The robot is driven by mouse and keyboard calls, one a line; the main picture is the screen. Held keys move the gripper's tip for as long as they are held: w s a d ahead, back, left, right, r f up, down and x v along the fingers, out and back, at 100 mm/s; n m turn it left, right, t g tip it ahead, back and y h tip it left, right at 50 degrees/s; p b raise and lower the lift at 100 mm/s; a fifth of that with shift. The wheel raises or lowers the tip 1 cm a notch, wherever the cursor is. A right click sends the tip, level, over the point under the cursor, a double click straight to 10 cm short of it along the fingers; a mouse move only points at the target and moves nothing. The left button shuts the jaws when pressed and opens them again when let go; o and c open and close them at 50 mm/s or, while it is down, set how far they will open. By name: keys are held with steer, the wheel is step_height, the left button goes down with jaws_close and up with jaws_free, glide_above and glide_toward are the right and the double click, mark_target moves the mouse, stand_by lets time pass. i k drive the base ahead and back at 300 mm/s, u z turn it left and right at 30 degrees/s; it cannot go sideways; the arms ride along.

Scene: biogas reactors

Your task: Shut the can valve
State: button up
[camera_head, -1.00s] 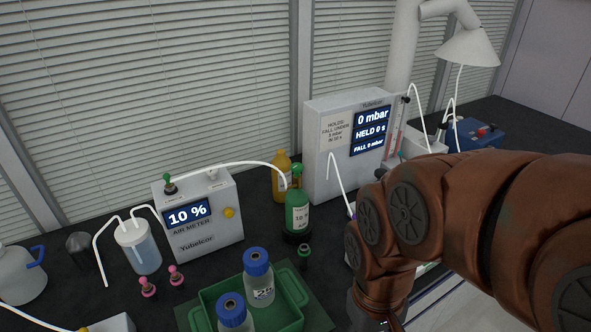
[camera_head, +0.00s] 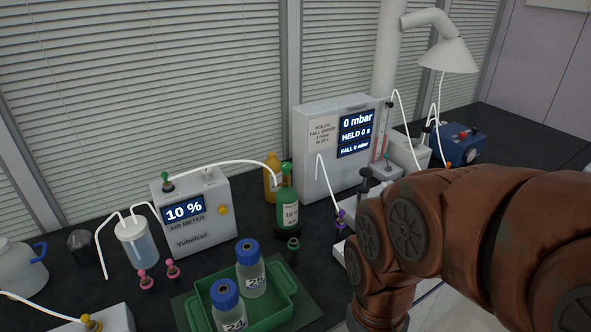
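A green can (camera_head: 287,208) with a pale label stands on the dark bench, beside the air meter. Its can valve, a small green knob (camera_head: 286,169), sits on top. A white tube runs from the air meter's green-topped fitting (camera_head: 167,182) to the can's top. I cannot tell from the knob whether the valve is open or shut. My brown arm fills the lower right, to the right of the can and apart from it. My gripper is out of sight below the picture's bottom edge.
The air meter (camera_head: 195,217) reads 10 %. A grey pressure box (camera_head: 325,165) reads 0 mbar behind the can. A green tray (camera_head: 285,315) with blue-capped bottles stands in front. A small green-topped piece (camera_head: 293,246) and pink clips (camera_head: 146,281) stand nearby.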

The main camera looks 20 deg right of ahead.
mark_target(286, 167)
steer(key=z, duration=0.6)
steer(key=i, duration=0.4)
steer(key=u, duration=2.05)
